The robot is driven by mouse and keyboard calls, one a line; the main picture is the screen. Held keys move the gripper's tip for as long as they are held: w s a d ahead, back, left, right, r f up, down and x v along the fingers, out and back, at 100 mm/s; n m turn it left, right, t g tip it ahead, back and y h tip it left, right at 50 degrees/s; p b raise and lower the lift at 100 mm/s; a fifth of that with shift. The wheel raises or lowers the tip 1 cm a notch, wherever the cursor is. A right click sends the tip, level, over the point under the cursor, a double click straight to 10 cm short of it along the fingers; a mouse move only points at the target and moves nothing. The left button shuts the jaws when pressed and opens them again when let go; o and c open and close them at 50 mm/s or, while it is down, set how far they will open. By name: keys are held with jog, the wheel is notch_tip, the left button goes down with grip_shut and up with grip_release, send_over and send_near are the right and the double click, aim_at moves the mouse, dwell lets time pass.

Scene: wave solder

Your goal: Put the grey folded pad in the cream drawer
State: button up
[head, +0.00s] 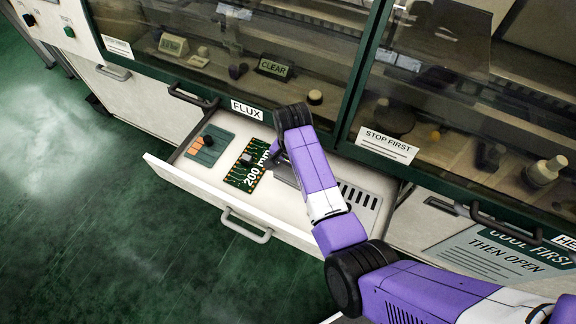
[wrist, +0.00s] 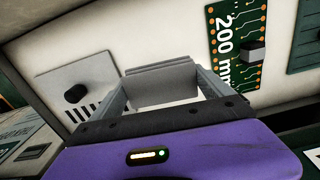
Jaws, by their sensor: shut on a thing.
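The grey folded pad (wrist: 165,92) is between the two fingers of my gripper (wrist: 167,98) in the wrist view, and the gripper is shut on it. The cream drawer (head: 192,189) stands open in the head view. My gripper (head: 277,160) is over the open drawer, right of a green circuit-board card marked 200 mm (head: 247,171). In the head view my arm hides most of the pad. I cannot tell whether the pad touches the drawer floor.
In the drawer are a teal-and-orange card (head: 207,146) with a dark knob at left and a slotted plate (head: 357,204) at right. The card (wrist: 237,45) is close to my gripper in the wrist view. Glass-fronted cabinet doors (head: 235,60) rise behind.

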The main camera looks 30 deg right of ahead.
aim_at(288, 187)
jog(key=shift+w+a+m, duration=0.2)
jog(key=shift+w+m, duration=0.2)
jog(key=shift+m, duration=0.5)
jog(key=shift+f+b, duration=1.75)
jog(key=shift+f, duration=1.25)
jog(key=shift+f+b, duration=0.3)
jog(key=shift+f, duration=0.15)
jog(key=o, duration=1.1)
jog(key=shift+r, duration=3.9)
